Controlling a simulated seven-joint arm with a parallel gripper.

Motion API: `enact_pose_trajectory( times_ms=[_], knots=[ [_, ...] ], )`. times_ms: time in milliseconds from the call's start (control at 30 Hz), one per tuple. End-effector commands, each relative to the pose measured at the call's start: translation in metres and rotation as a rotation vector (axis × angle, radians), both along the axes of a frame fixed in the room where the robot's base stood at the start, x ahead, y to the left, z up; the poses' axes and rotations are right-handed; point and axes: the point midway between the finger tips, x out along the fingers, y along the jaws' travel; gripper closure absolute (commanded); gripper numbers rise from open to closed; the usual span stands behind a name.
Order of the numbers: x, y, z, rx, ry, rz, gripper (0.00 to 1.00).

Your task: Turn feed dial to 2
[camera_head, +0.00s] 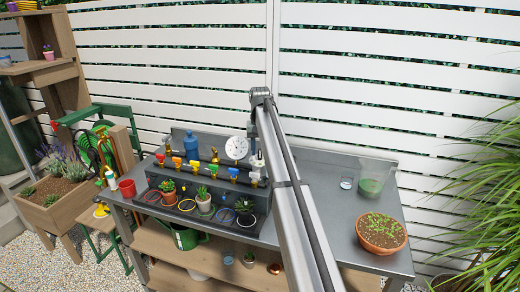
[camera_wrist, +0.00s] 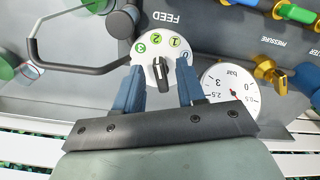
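My gripper (camera_wrist: 160,88) is open, with one blue finger on each side of the knob and a visible gap to both.
A white pressure gauge (camera_wrist: 229,88) sits close beside my finger; it also shows in the head view (camera_head: 236,148). A black knob (camera_wrist: 121,23) and a bent metal bar (camera_wrist: 82,70) are near. Coloured valves (camera_head: 192,165) and potted plants line the bench. A seedling bowl (camera_head: 381,233) stands right.

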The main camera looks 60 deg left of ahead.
Motion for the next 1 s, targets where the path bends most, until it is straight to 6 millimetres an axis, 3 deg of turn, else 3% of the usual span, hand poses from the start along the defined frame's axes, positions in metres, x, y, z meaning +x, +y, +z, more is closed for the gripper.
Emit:
enact_pose_trajectory(
  times_ms=[267,700,1000],
  knots=[
    [0.000,0.001,0.017,0.000,0.000,0.000,0.61],
    [0.000,0.001,0.100,0.002,-0.001,0.000,0.61],
    [0.000,0.001,0.133,0.001,0.000,0.000,0.61]
  ],
)
